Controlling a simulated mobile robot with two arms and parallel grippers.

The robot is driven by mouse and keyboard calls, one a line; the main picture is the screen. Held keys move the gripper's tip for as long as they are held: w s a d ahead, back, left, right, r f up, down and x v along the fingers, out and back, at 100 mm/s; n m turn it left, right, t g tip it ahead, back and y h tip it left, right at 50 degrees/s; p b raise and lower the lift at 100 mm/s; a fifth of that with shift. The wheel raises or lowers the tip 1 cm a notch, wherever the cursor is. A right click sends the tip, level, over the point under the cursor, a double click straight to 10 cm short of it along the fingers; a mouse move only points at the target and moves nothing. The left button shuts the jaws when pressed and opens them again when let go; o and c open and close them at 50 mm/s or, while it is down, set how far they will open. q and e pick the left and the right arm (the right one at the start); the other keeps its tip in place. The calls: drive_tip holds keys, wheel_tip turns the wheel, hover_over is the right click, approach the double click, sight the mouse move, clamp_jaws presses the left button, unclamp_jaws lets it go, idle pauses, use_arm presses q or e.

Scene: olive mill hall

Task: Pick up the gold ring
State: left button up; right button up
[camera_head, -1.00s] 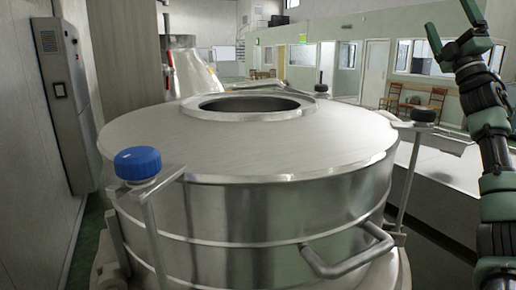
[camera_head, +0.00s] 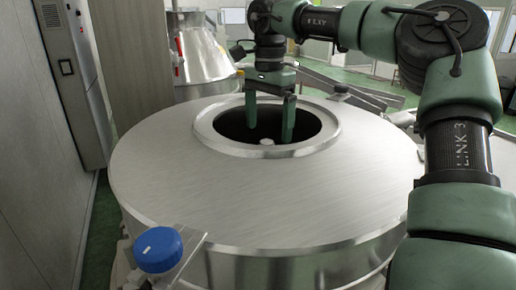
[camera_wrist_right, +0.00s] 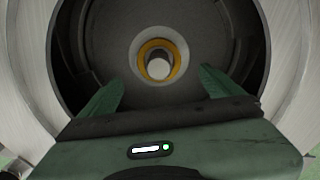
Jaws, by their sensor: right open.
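The gold ring (camera_wrist_right: 179,60) shows in the right wrist view, down inside the round opening of a steel vessel. It lies around a pale upright post (camera_wrist_right: 158,68), whose top also shows in the head view (camera_head: 267,142). The ring cannot be made out in the head view. My right gripper (camera_head: 269,128) points down into the opening, its two fingers apart and empty. In the right wrist view its fingers (camera_wrist_right: 162,82) stand left and right of the ring and post, not touching them. My left gripper is not in view.
The steel vessel's lid (camera_head: 220,190) is wide, with a raised rim (camera_head: 208,130) around the opening close to my fingers. A blue-capped knob (camera_head: 158,250) stands at the front left. A conical steel vessel (camera_head: 203,55) and a grey cabinet (camera_head: 65,65) stand behind.

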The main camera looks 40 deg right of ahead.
sight(267, 142)
drive_tip(key=shift+s+f+p, duration=0.3)
drive_tip(key=shift+s+f, duration=0.05)
drive_tip(key=shift+f, duration=0.25)
drive_tip(key=shift+s+f+p, duration=0.3)
drive_tip(key=shift+s+f, duration=0.05)
drive_tip(key=shift+f, duration=0.2)
drive_tip(key=f, duration=0.1)
drive_tip(key=w+f+p, duration=0.1)
drive_tip(key=f+p, duration=0.1)
drive_tip(key=f, duration=0.1)
drive_tip(key=shift+w+a, duration=0.2)
drive_tip(key=shift+a, duration=0.05)
drive_tip(key=shift+f, duration=0.4)
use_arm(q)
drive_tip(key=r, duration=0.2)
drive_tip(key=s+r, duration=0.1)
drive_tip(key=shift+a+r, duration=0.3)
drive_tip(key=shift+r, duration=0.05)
use_arm(e)
drive_tip(key=shift+s, duration=0.15)
drive_tip(key=c, duration=1.5)
drive_tip(key=shift+c, duration=0.5)
drive_tip(key=shift+r, duration=0.15)
